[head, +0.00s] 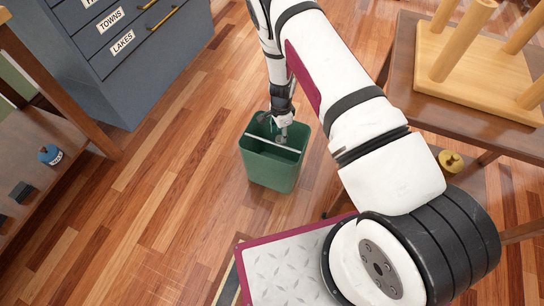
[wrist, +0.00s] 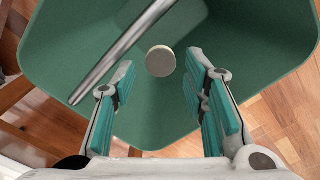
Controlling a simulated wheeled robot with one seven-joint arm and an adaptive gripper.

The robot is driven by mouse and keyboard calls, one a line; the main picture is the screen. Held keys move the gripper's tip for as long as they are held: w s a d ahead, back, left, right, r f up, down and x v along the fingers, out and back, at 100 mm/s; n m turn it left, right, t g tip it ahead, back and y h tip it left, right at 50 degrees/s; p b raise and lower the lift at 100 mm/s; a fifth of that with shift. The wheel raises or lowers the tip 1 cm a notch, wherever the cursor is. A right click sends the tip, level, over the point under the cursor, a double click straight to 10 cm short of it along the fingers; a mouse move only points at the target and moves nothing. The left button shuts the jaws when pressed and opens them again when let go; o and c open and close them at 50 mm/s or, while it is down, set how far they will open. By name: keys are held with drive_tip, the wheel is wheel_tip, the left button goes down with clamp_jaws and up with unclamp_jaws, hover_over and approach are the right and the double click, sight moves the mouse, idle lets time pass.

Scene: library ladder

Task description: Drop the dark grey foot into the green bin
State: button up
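The green bin (head: 268,172) stands on the wooden floor in the middle of the head view. Its inside (wrist: 245,60) fills much of the wrist view. My gripper (head: 281,130) is at the bin's mouth, pointing down into it. In the wrist view its teal finger pads (wrist: 160,85) are apart with nothing touching them.
A pale bar (head: 273,143) crosses the bin's opening, beside my fingers in the wrist view (wrist: 120,52). A wooden stool (head: 470,50) lies upturned on a table at right. A blue-grey drawer cabinet (head: 125,70) stands back left. A shelf at left holds a blue jar (head: 50,155).

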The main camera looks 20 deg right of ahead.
drive_tip(key=shift+r, duration=0.1)
wheel_tip(320, 180, up, 12)
idle(0.7)
idle(0.3)
